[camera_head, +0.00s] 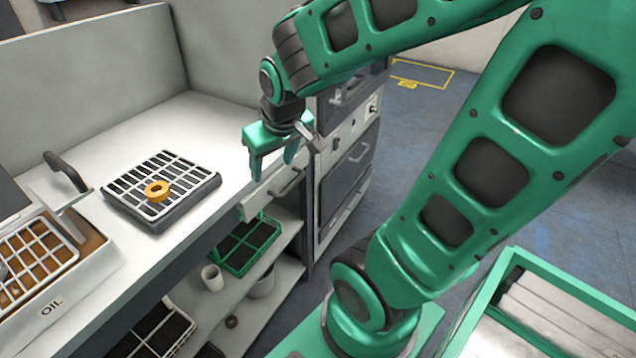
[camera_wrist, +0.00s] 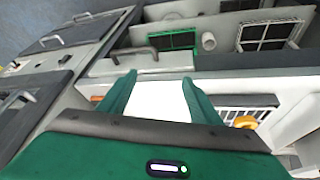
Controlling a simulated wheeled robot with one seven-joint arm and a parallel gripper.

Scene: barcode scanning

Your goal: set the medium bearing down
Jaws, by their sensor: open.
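An orange-yellow ring, the bearing (camera_head: 157,191), lies on a dark tray with a light slatted grid (camera_head: 188,213) on the white counter. The bearing also shows at the right of the wrist view (camera_wrist: 245,122), on the slatted grid. My green gripper (camera_head: 272,172) hangs over the counter's front edge, to the right of the tray and apart from it. Its fingers are spread and nothing is between them. In the wrist view my gripper (camera_wrist: 160,85) shows only the white counter between its fingers.
An oil bath marked OIL (camera_head: 75,285) with a wire basket (camera_head: 32,262) stands left of the tray. Shelves below hold a green crate (camera_head: 246,246) and a white cup (camera_head: 212,277). A grey cabinet (camera_head: 345,165) stands behind my gripper.

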